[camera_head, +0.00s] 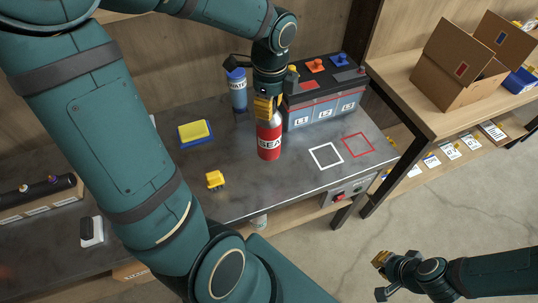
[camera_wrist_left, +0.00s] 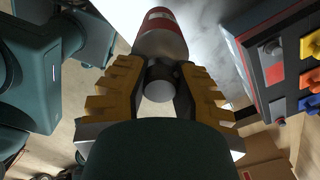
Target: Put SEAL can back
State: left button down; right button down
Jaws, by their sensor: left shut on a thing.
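The red SEAL can (camera_head: 269,144) with a white label stands upright at the bench top (camera_head: 240,185), in front of the L1-L2-L3 box; I cannot tell whether its base touches. My left gripper (camera_head: 266,106) comes down from above with yellow fingers shut on the can's top. In the left wrist view, the fingers (camera_wrist_left: 160,78) close around the dark nozzle of the can (camera_wrist_left: 161,38). My right gripper (camera_head: 381,262) is over the floor at the lower right, away from the bench; its finger gap is unclear.
A blue can (camera_head: 237,93) stands behind left. The L1-L2-L3 box (camera_head: 322,110) is close on the right. A yellow-blue sponge (camera_head: 195,132) and yellow piece (camera_head: 215,179) lie left. White (camera_head: 325,155) and red (camera_head: 358,144) outlined squares are empty. An open carton (camera_head: 470,68) stands right.

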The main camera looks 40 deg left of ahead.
aim_at(269, 133)
pick_arm(q)
notch_tip(269, 133, down, 10)
jog(key=shift+r+b, duration=0.2)
jog(key=shift+b, duration=1)
jog(key=shift+d+f, duration=0.1)
jog(key=c, duration=0.9)
grip_release()
jog(key=shift+o, duration=0.2)
